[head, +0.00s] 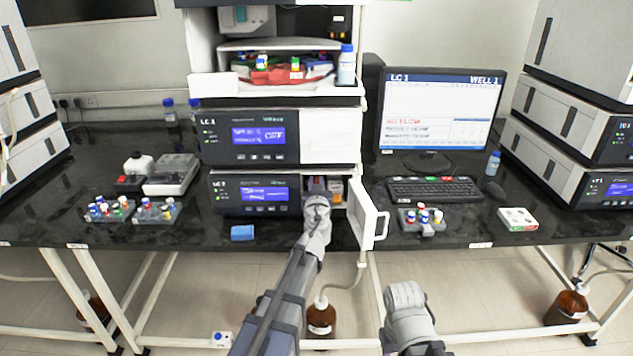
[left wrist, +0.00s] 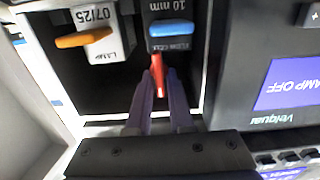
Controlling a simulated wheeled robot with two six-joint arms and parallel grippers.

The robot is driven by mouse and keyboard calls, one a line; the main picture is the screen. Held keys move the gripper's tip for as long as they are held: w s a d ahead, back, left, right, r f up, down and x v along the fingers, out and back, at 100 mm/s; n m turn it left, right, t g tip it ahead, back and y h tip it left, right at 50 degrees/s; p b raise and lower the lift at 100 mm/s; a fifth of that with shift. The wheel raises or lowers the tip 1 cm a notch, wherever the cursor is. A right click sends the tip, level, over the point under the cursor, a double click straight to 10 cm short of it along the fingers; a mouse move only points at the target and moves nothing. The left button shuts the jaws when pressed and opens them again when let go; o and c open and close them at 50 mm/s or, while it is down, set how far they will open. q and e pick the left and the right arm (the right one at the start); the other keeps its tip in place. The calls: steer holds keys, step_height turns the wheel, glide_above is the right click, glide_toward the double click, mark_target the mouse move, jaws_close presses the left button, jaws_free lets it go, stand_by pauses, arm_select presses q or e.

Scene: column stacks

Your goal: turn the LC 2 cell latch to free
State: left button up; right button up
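My left gripper (head: 318,203) reaches into the open bay of the lower instrument, labelled LC 2 (head: 255,194), below the one labelled LC 1. In the left wrist view the two fingers of my left gripper (left wrist: 160,85) stand either side of a red latch (left wrist: 158,72), under the cell unit (left wrist: 172,12) marked 10 mm. The latch lies between the fingertips; whether they press on it I cannot tell. The cell unit has a blue handle (left wrist: 171,28). My right arm is low at front right (head: 408,310); its fingers cannot be made out.
A lamp unit (left wrist: 97,35) with an orange handle (left wrist: 83,39) sits beside the cell. The white bay door (head: 368,212) stands open to the right of my left arm. A blue block (head: 242,232) lies on the bench at left; a vial rack (head: 422,219) stands at right.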

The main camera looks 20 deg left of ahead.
arm_select(q)
jaws_close()
stand_by(0.4)
steer(key=m, duration=0.4)
steer(key=shift+d, duration=0.25)
steer(key=m, duration=0.4)
steer(key=shift+w+d+f+m, duration=0.1)
steer(key=shift+d+f+m, duration=0.1)
steer(key=shift+m, duration=0.1)
steer(key=m, duration=0.4)
steer(key=shift+d+f+m+b, duration=0.1)
steer(key=shift+f+m+b, duration=0.1)
steer(key=shift+m+b, duration=0.15)
steer(key=m, duration=0.4)
steer(key=shift+f+m+b, duration=0.25)
steer(key=shift+b, duration=0.05)
